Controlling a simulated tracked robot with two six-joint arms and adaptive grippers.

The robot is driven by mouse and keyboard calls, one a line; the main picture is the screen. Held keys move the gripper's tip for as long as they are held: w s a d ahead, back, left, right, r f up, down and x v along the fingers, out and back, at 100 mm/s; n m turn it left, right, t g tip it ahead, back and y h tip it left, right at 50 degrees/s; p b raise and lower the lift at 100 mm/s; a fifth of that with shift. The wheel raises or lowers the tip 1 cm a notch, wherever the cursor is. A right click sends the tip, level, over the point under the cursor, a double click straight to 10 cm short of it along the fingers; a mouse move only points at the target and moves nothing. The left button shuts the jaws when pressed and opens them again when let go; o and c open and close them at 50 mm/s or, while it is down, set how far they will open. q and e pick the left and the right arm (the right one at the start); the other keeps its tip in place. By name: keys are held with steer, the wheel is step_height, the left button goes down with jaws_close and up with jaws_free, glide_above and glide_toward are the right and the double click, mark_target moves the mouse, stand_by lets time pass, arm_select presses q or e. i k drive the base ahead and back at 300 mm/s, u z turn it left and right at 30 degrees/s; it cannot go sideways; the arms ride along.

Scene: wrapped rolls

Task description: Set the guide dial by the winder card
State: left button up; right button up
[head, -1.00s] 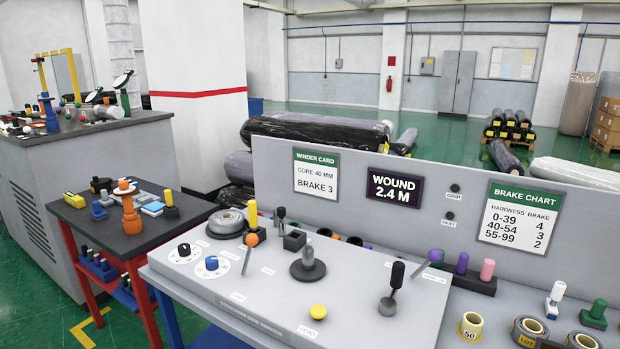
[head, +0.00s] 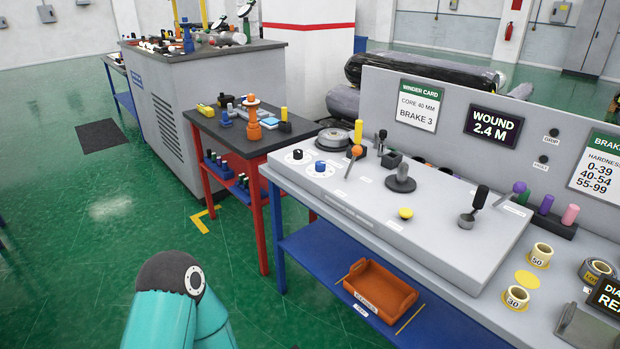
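The winder card (head: 418,105) is on the upright panel in the head view and reads "CORE 40 MM" and "BRAKE 3". Two dials on white discs sit at the left end of the grey console, one with a black knob (head: 298,155) and one with a blue knob (head: 320,166). Their labels are too small to read, so I cannot tell which is the guide dial, nor their settings. A teal link of one of my arms (head: 178,318) rises at the bottom left, well short of the console. Neither gripper is in view.
The console (head: 440,238) also carries an orange-topped lever (head: 354,160), a yellow button (head: 405,213) and a black-handled lever (head: 474,207). An orange bin (head: 380,288) sits on the blue shelf below. A red-legged side table (head: 233,137) stands left. Green floor is open at left.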

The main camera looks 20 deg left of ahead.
mark_target(320, 165)
steer(key=z, duration=0.05)
steer(key=k, duration=0.55)
steer(key=u, duration=0.8)
steer(key=i, duration=1.35)
steer(key=u, duration=0.4)
steer(key=i, duration=1.25)
steer(key=z, duration=0.55)
